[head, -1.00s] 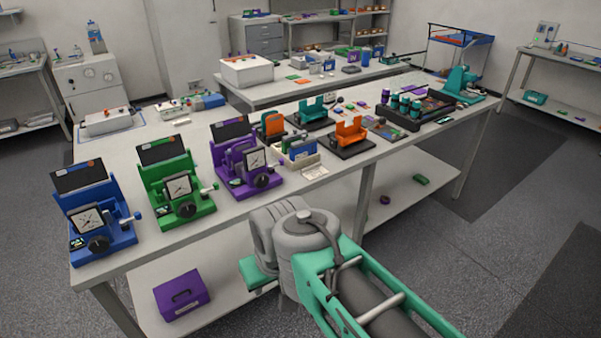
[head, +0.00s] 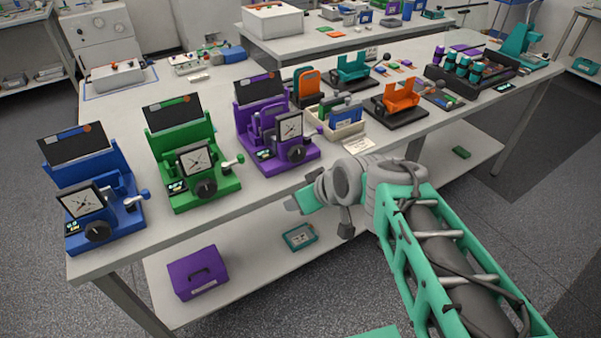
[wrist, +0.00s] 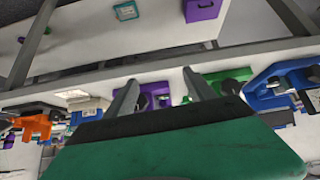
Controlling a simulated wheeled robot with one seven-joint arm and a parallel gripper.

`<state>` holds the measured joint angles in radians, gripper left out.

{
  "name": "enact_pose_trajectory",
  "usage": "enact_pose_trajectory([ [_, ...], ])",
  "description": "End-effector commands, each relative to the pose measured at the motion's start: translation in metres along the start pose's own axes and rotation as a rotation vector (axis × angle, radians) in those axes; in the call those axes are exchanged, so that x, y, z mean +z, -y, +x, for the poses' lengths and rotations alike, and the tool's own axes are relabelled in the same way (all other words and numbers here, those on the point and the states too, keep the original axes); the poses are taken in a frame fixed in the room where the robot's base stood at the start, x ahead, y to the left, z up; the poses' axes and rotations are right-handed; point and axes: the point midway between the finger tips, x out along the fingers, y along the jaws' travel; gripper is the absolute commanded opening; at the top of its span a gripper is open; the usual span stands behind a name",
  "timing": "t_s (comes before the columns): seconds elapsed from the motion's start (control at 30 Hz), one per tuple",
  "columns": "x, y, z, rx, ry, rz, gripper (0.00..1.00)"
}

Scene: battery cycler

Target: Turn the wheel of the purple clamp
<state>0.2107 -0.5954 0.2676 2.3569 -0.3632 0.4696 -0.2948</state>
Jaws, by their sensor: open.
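The purple clamp (head: 275,130) stands on the bench, third from the left in a row after a blue and a green one. It has a square white dial and a black round wheel (head: 296,153) low on its front. My gripper is in front of the bench edge, just below the purple clamp in the head view, apart from it; its fingers are hard to make out there. In the upside-down wrist view my gripper (wrist: 161,88) is open and empty. Part of the purple clamp (wrist: 155,88) shows between the two grey fingers.
The green clamp (head: 190,160) and blue clamp (head: 93,190) stand left of the purple one. A file box (head: 338,130) and an orange holder (head: 400,97) are to its right. A purple case (head: 198,272) lies on the lower shelf. The bench's front edge lies between arm and clamps.

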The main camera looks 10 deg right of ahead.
Motion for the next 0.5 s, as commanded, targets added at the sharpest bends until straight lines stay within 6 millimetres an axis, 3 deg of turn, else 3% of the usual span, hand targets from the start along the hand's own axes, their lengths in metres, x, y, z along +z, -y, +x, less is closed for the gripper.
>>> enact_pose_trajectory([
  [0.03, 0.018, -0.01, 0.056, -0.018, -0.112, -0.045, 0.68],
  [0.13, -0.001, -0.027, 0.095, -0.026, -0.388, -0.135, 0.71],
  [0.2, -0.011, -0.043, 0.103, 0.003, -0.564, -0.164, 0.71],
  [0.3, -0.019, -0.067, 0.099, 0.065, -0.753, -0.173, 0.71],
  [0.5, -0.033, -0.085, 0.085, 0.12, -0.883, -0.168, 0.71],
])
